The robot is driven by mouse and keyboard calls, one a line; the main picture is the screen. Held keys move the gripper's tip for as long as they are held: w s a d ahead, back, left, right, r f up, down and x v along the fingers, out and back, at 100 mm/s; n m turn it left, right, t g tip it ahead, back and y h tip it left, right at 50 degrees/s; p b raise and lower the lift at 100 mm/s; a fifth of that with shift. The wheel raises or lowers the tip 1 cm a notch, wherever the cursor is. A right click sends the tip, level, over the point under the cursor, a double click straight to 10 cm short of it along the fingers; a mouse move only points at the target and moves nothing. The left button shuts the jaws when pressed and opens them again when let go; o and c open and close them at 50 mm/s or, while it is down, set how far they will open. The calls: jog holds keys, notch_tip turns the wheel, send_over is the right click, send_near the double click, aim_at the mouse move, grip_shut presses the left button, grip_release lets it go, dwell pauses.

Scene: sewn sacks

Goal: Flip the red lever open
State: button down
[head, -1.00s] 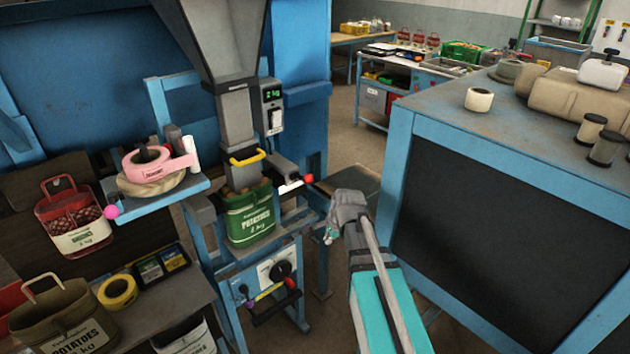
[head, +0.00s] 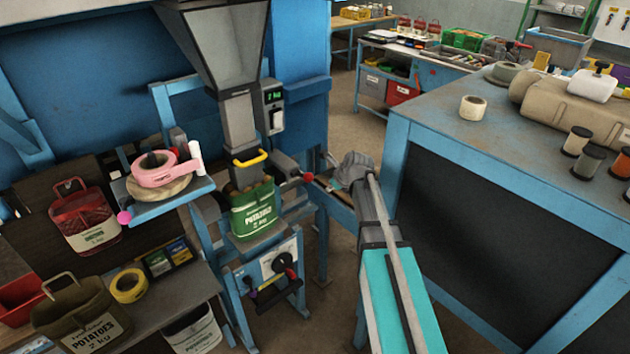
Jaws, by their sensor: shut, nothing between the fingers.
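The lever's red ball (head: 308,177) sits at the right end of a short arm on the grey filling machine (head: 238,120), just right of its spout. A green potato sack (head: 254,210) hangs under the spout, below a yellow handle (head: 250,158). My gripper (head: 338,182) is to the right of the red ball, with a gap between them in the picture. It points away from the camera. It is shut and empty, and its fingertips are partly hidden behind its own body.
A small shelf (head: 150,213) with pink tape is left of the spout. Floor shows between machine and bench.

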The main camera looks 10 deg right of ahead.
aim_at(302, 175)
jog(key=shift+w+d+r+m, duration=0.15)
jog(key=shift+w+r+m, duration=0.15)
jog(key=shift+m, duration=0.1)
jog(key=shift+f, duration=0.15)
jog(key=b+x, duration=0.8)
jog(key=x, duration=0.2)
jog(key=shift+w+a+r+p, duration=0.3)
jog(key=shift+r+p, duration=0.25)
jog(key=shift+r, duration=0.05)
jog(key=shift+w+a+r+p, duration=0.25)
jog(key=shift+r+p, duration=0.35)
jog(key=shift+w+a+r+p, duration=0.3)
jog(key=shift+r+p, duration=0.25)
jog(key=shift+r, duration=0.05)
jog(key=shift+d+r, duration=0.15)
jog(key=shift+d, duration=0.05)
jog(key=shift+w+r+p, duration=0.1)
jog(key=shift+p, duration=0.3)
